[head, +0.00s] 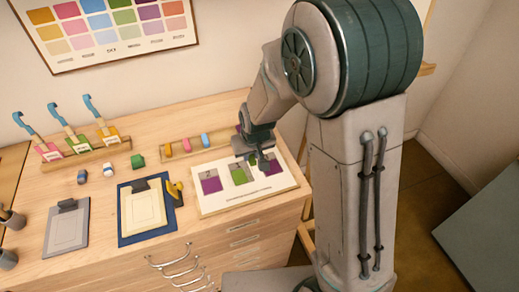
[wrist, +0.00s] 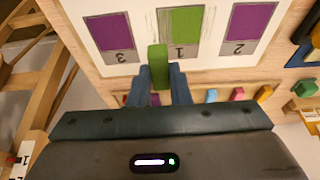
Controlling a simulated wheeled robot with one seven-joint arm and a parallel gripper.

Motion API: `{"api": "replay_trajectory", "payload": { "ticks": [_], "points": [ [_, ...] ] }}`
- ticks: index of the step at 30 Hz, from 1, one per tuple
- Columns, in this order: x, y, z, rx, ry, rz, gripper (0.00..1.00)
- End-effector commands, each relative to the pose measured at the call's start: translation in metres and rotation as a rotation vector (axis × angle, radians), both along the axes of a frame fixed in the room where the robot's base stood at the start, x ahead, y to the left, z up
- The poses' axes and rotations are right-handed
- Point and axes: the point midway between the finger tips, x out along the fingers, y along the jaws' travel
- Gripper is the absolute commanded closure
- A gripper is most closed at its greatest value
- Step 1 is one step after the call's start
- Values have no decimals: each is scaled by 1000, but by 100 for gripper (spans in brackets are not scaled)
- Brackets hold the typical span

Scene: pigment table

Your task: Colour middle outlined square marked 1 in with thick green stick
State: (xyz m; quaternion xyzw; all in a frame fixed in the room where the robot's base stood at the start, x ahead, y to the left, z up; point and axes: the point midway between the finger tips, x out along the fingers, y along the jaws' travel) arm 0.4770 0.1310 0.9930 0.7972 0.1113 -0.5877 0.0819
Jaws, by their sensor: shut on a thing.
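My gripper (wrist: 159,88) is shut on a thick green stick (wrist: 158,65), which points up in the wrist view toward the sheet. The stick's tip is over or beside the label strip of the middle square marked 1 (wrist: 183,25); contact cannot be told. That square is mostly green, with a grey strip along its left side in the wrist view. In the head view my gripper (head: 258,160) is above the right part of the white sheet (head: 212,205), and the middle square shows green (head: 239,176). The stick is hard to make out there.
Purple squares flank the middle one: 2 (head: 210,185) and 3 (wrist: 105,30). A wooden tray (head: 198,155) with coloured sticks lies behind the sheet. A blue board (head: 128,232) with a yellow item (head: 174,190) is on the left. Small coloured blocks and a tool rack (head: 85,155) stand further left.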

Motion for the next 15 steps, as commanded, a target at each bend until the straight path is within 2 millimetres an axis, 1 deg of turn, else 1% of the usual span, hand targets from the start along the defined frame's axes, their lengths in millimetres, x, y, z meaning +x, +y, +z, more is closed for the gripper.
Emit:
{"api": "replay_trajectory", "payload": {
  "ticks": [5,8,15],
  "points": [
    [-1,1,-6,0,1,9,100],
    [-1,0,-13,0,1,6,100],
    [0,-2,-37,0,1,1,100]
  ]
}}
